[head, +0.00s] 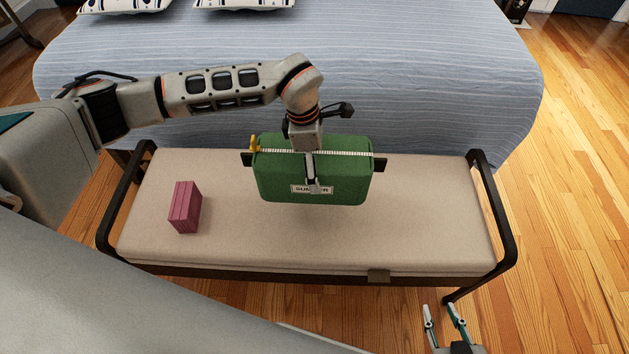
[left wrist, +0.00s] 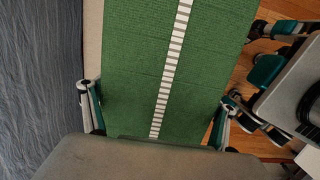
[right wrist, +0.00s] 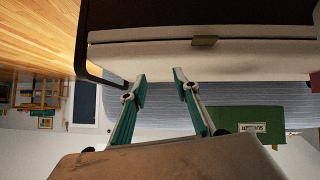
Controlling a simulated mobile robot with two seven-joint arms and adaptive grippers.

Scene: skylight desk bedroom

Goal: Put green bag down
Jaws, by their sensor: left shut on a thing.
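The green bag (head: 315,172) has a pale zip along its top, a yellow tag and a white label on its front. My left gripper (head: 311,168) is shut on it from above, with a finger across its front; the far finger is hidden. In the left wrist view the bag (left wrist: 150,70) fills the space between the fingers. In the right wrist view, which appears upside down, the bag (right wrist: 230,122) hangs with a gap between it and the bench. The beige bench (head: 420,220) is below it. My right gripper (head: 442,309) is open and empty beyond the bench's front edge.
A pink box (head: 185,207) stands on the left part of the bench. Dark rails (head: 492,210) rise at both bench ends. A bed with a blue striped cover (head: 420,70) stands behind. The cushion right of the bag is clear.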

